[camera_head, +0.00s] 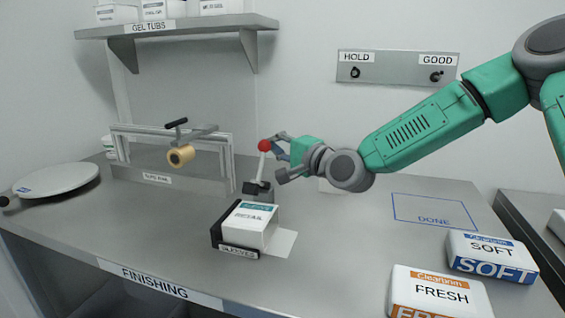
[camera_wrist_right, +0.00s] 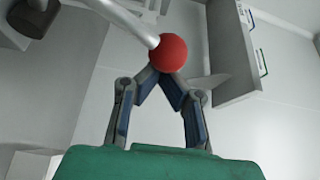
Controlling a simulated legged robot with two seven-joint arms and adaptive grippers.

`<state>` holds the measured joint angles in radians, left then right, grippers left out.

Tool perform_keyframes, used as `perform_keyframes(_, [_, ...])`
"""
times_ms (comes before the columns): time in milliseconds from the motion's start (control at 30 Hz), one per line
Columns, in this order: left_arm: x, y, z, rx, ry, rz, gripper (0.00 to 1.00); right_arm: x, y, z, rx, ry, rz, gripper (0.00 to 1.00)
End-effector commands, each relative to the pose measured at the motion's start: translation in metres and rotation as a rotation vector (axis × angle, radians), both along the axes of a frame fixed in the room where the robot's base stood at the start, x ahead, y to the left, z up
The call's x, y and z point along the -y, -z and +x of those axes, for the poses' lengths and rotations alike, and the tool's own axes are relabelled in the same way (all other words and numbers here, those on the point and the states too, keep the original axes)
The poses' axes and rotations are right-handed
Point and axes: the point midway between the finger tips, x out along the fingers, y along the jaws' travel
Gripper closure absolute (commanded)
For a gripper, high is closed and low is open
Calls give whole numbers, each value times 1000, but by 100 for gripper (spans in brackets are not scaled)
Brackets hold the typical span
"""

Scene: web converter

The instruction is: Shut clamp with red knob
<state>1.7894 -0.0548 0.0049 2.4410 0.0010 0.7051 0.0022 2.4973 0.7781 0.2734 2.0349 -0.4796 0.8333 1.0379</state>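The clamp's red knob (camera_head: 264,146) tops a pale lever (camera_head: 262,166) that stands nearly upright. The lever rises from a dark clamp base (camera_head: 258,190) behind a small carton. My right gripper (camera_head: 277,145) is just right of the knob. In the right wrist view, my right gripper's fingertips (camera_wrist_right: 160,77) come together at the near edge of the red knob (camera_wrist_right: 168,53). The fingers look shut, with the knob beyond the tips rather than between them. I cannot tell whether they touch it. My left gripper is not in view.
A carton (camera_head: 249,224) sits in a black holder before the clamp. A metal frame (camera_head: 172,145) with a yellow roll stands left. FRESH (camera_head: 437,293) and SOFT (camera_head: 490,256) packs lie front right. The outlined DONE area (camera_head: 434,209) is empty.

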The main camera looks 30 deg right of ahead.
Motion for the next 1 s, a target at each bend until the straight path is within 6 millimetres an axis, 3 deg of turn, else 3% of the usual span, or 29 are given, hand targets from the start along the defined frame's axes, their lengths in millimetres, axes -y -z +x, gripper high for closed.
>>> perform_keyframes(500, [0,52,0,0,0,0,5,-30,0,-29,282,-1,-328,100])
perform_keyframes(1000, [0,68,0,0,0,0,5,-43,-1,-39,388,-1,-455,100])
